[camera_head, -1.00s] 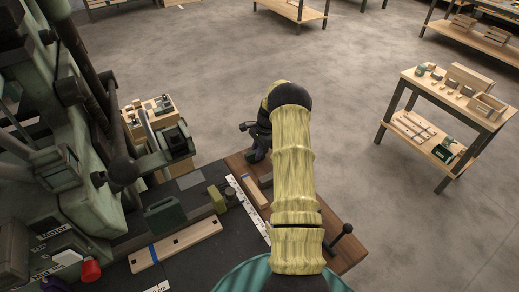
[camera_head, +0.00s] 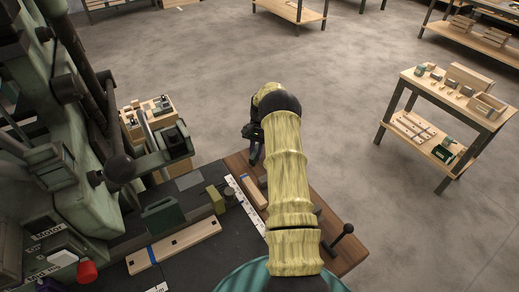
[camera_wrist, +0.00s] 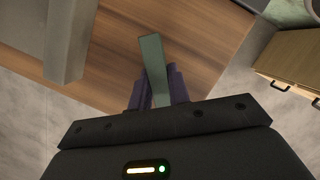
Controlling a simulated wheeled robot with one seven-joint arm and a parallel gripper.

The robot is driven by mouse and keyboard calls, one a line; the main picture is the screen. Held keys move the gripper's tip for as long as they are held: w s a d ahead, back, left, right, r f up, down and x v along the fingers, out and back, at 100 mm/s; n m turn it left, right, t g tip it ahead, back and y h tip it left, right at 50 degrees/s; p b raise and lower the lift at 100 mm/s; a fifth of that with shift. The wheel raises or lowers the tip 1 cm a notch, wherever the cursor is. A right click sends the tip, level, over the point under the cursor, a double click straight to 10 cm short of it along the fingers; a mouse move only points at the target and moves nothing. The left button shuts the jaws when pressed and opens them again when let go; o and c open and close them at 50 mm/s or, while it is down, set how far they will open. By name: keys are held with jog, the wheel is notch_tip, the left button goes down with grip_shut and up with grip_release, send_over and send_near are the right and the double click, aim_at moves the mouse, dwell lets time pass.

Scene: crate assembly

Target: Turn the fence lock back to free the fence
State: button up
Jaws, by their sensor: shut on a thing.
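A flat grey-green lever, which looks like the fence lock (camera_wrist: 153,60), stands between my fingers in the wrist view. My gripper (camera_wrist: 158,88) is shut on it, with a dark purple finger on each side. In the head view my gripper (camera_head: 253,147) is at the far edge of the brown wooden table (camera_head: 331,256), and my arm hides much of that table. The lock is too small to make out there. A grey bar (camera_wrist: 70,38) at the upper left of the wrist view may be part of the fence; I cannot tell.
A green machine (camera_head: 80,185) fills the left side. A pale board (camera_head: 174,246) with a blue mark lies on the dark top near a white ruler strip (camera_head: 246,205). A black ball-ended lever (camera_head: 343,234) stands at the table's right. Open floor lies beyond.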

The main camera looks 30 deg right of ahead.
aim_at(256, 150)
jog(key=n+g+h, duration=0.1)
jog(key=n, duration=0.3)
jog(key=shift+a+n, duration=0.1)
jog(key=shift+n, duration=0.3)
jog(key=shift+n+h, duration=0.3)
jog(key=shift+n, duration=0.6)
jog(key=n+h, duration=0.1)
jog(key=n, duration=0.3)
jog(key=o, duration=1.1)
jog(key=shift+r+p, duration=2.65)
jog(key=shift+r, duration=1.9)
